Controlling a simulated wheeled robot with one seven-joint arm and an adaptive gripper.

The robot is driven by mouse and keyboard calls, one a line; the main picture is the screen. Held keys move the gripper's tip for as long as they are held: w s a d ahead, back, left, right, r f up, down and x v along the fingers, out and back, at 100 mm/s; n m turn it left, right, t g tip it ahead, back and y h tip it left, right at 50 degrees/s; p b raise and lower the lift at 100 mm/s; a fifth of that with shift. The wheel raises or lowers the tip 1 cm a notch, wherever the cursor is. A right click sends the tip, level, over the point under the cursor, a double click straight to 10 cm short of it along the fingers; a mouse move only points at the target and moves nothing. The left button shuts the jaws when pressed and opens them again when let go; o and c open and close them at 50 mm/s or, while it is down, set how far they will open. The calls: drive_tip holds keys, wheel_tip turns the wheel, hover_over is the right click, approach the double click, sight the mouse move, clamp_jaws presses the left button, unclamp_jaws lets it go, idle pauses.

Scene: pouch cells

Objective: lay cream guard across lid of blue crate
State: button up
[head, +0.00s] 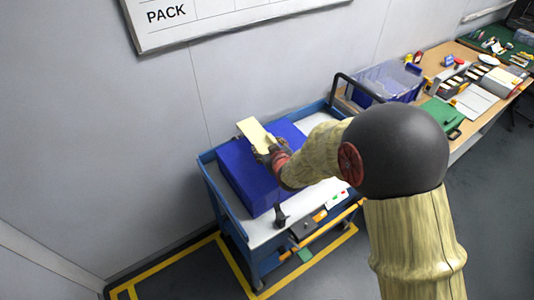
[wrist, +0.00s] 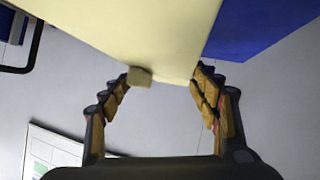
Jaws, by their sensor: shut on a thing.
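The cream guard (head: 252,131) is a flat pale piece in my gripper (head: 267,152), over the far part of the blue crate (head: 243,180) in the head view. The closed blue crate stands on the cart. In the wrist view the cream guard (wrist: 140,35) fills the top middle, with the fingers of my gripper (wrist: 165,85) on either side of its near end. The blue lid (wrist: 255,25) shows at the upper right. I cannot tell whether the guard touches the lid. My arm hides part of the crate's right side.
The crate is on a blue cart (head: 225,215) with a black handle (head: 352,85), against a grey wall. Small items lie along the cart's front edge. A blue bin (head: 385,82) and a cluttered workbench (head: 465,140) stand to the right.

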sight(267, 152)
drive_tip(key=shift+w+a+f, duration=0.1)
drive_tip(key=shift+w+f, duration=0.15)
drive_tip(key=shift+f, duration=0.1)
wheel_tip(267, 152, down, 3)
drive_tip(key=shift+w+f+b, duration=0.1)
drive_tip(key=shift+f+b, duration=0.05)
drive_tip(key=shift+b, duration=0.35)
drive_tip(key=shift+f+b, duration=0.4)
drive_tip(key=shift+b, duration=0.05)
drive_tip(key=shift+f, duration=0.2)
drive_tip(key=o, duration=1.4)
